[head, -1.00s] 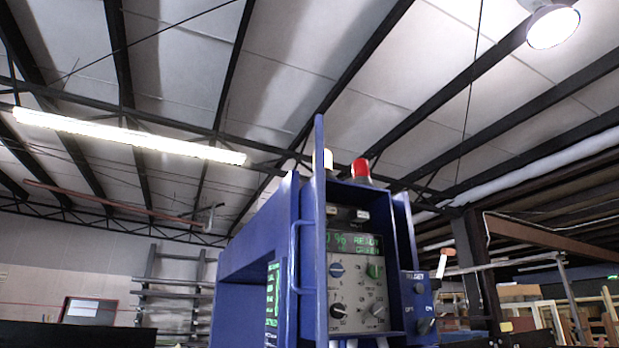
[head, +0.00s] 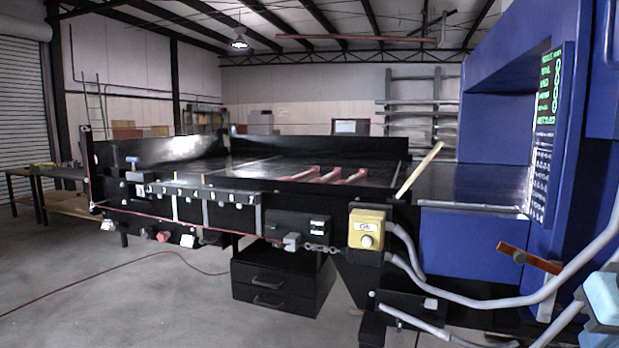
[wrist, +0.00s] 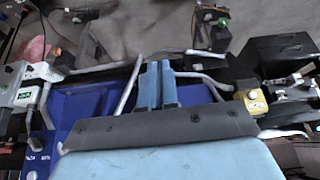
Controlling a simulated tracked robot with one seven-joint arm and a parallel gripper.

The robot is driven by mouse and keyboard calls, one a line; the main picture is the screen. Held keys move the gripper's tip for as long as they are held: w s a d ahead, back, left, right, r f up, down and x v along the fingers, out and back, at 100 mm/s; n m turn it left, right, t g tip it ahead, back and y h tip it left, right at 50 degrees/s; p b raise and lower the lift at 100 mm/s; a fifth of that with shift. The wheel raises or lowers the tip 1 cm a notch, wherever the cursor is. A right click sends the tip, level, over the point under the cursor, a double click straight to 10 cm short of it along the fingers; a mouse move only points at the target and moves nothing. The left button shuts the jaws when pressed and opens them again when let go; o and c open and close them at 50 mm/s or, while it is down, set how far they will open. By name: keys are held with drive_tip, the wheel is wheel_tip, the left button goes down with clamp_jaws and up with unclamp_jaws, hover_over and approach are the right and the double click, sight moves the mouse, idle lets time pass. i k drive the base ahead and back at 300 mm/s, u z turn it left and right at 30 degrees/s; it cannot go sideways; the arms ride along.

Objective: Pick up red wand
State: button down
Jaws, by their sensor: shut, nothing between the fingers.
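Three reddish sticks that look like wands lie side by side on the black conveyor bed in the head view: a left one (head: 300,174), a middle one (head: 326,175) and a right one (head: 350,178). I cannot tell which is the red wand. My gripper (wrist: 160,68) shows in the wrist view with its blue fingers together and nothing between them. It is above the blue machine housing and grey conduits, apart from the wands. No wand is clear in the wrist view.
The blue detector (head: 470,245) stands on the right, with bent grey conduits (head: 480,297) in front. A yellow button box (head: 366,229) is on the conveyor's near side. A pale stick (head: 419,170) leans up from the edge. Black drawers (head: 275,290) stand below. Floor at left is open.

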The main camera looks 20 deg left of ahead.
sight(315, 169)
drive_tip(key=k, duration=1.2)
drive_tip(key=u, duration=0.25)
drive_tip(key=i, duration=0.3)
drive_tip(key=u, duration=0.95)
drive_tip(key=i, duration=2.75)
drive_tip(key=z, duration=0.6)
drive_tip(key=k, duration=0.9)
